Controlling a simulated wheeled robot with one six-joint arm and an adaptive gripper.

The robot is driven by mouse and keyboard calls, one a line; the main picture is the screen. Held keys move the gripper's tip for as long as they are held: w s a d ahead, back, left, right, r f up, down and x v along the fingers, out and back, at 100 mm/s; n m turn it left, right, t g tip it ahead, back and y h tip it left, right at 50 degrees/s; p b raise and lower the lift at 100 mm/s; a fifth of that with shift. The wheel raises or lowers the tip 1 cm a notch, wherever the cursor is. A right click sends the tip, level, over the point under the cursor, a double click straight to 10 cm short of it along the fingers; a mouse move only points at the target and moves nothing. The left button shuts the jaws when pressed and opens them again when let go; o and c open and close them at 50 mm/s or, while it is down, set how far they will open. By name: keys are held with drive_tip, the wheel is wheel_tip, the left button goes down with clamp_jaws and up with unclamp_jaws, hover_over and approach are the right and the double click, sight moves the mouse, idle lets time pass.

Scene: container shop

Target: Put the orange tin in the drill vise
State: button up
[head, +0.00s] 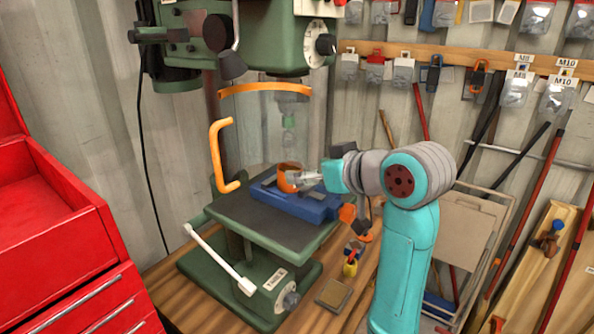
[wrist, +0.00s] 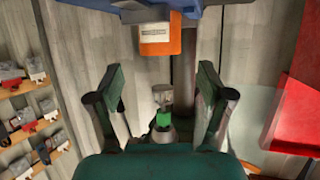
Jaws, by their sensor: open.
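The orange tin (head: 284,183) is at the blue drill vise (head: 306,207) on the drill press table, partly hidden by my gripper in the head view. In the wrist view the tin (wrist: 160,48), with a pale label, shows at the top middle against the blue vise (wrist: 200,14). I cannot tell how deep it sits between the jaws. My gripper (head: 298,179) is right beside the tin in the head view. In the wrist view my gripper (wrist: 160,78) has its two fingers wide apart, with nothing held between them.
The green drill press head (head: 265,35) and an orange guard bar (head: 265,88) are above the vise. An orange handle (head: 219,158) stands to the left. A red tool cabinet (head: 60,225) is at the far left. Small tools lie on the wooden bench (head: 338,292).

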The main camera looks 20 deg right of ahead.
drive_tip(key=v, duration=0.4)
drive_tip(key=shift+s+d+r, duration=0.1)
drive_tip(key=shift+s+r, duration=0.05)
drive_tip(key=shift+s, duration=0.2)
